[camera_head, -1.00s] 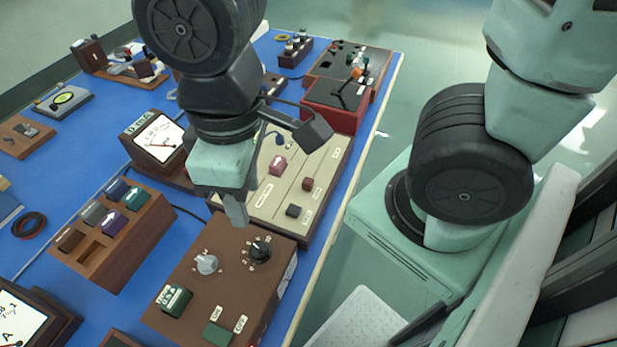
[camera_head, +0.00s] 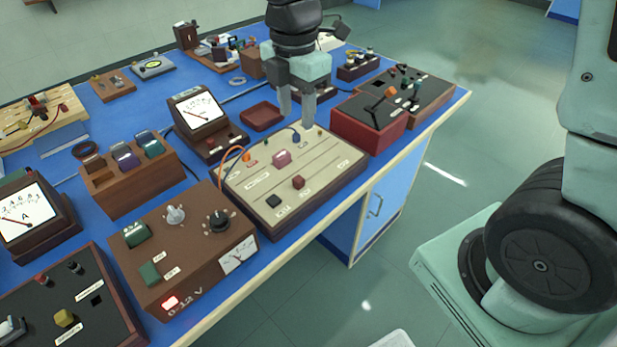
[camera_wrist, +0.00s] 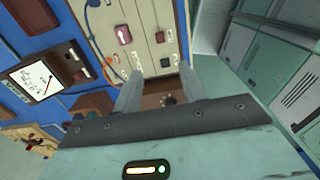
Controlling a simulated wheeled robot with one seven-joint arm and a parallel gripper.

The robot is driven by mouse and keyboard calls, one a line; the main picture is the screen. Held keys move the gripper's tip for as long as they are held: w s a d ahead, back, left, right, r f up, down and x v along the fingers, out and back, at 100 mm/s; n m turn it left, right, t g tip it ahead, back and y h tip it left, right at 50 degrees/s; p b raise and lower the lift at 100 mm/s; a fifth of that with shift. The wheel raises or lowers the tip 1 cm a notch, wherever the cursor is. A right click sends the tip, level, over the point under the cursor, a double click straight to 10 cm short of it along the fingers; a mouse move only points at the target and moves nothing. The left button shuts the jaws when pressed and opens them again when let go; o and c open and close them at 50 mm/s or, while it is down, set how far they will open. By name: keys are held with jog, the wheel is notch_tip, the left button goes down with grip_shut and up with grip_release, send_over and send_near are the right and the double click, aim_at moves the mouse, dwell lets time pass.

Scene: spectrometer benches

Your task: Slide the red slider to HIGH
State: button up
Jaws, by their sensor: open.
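On the beige panel box (camera_head: 325,178), a small dark red block (camera_head: 298,182) stands near the front edge, with a black block (camera_head: 273,200) to its left. A pinkish-red block (camera_head: 282,157) sits farther back. White labels lie by these blocks, but I cannot read them, so I cannot tell the HIGH end. The dark red block also shows in the wrist view (camera_wrist: 160,37), as does the pinkish one (camera_wrist: 123,35). My gripper (camera_head: 298,118) is open and empty, fingers pointing down at the panel's far side, apart from the blocks.
A brown power box (camera_head: 185,245) with knobs stands left of the panel. A red-sided box (camera_head: 370,138) with an orange lever stands right.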

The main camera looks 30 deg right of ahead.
aim_at(298, 179)
notch_tip(298, 179, down, 17)
jog(key=shift+r, duration=0.15)
jog(key=shift+a, duration=0.1)
